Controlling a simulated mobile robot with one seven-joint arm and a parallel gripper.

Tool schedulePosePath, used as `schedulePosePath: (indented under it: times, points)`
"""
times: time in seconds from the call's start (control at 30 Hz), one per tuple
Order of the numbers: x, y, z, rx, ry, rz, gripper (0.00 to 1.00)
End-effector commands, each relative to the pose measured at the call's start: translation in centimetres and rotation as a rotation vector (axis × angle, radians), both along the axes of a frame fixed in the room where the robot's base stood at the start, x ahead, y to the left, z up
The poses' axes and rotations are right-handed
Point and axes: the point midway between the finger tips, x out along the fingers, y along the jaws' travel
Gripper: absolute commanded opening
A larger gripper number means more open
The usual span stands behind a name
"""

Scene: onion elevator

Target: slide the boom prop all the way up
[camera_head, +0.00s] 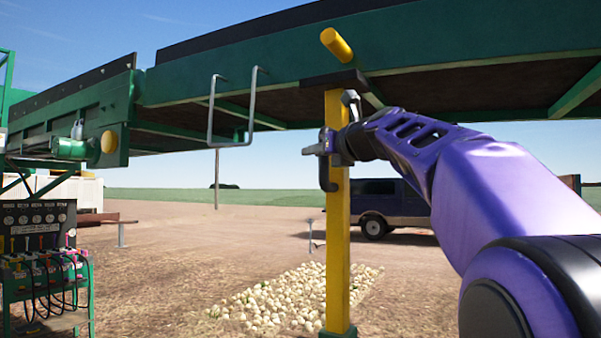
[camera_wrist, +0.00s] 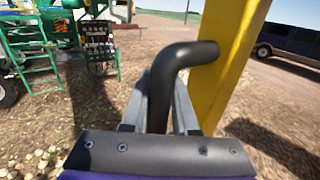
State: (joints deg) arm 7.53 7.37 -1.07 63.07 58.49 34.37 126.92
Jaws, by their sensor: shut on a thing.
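The boom prop is a yellow upright post (camera_head: 338,240) under the green boom (camera_head: 420,45). A dark cap plate (camera_head: 334,79) at its top is at the boom's underside; I cannot tell whether they touch. The post also fills the upper right of the wrist view (camera_wrist: 228,60). A black bent handle (camera_wrist: 180,62) sticks out from the post's side; it shows in the head view (camera_head: 328,177) too. My gripper (camera_head: 325,148) is at the upper part of the post. In the wrist view its fingers (camera_wrist: 158,105) are shut around the handle's downward leg.
A heap of onions (camera_head: 275,300) lies on the ground behind the post. A control stand with hoses and gauges (camera_head: 45,250) is at the left. A dark van (camera_head: 380,205) is parked behind. A grey U-shaped bar (camera_head: 231,140) hangs from the boom.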

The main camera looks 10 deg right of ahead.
Motion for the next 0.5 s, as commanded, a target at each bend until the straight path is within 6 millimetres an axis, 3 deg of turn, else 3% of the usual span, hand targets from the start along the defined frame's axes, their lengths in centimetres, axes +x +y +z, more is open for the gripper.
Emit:
schedulePosePath:
  times: [0.03,0.2,0.5]
  points:
    - [-0.1,0.0,1.0,0.0,-0.009,0.0,0.0]
    - [-0.1,0.0,2.5,0.001,-0.008,0.001,0.0]
    - [-0.2,0.0,3.4,0.003,-0.011,0.0,0.0]
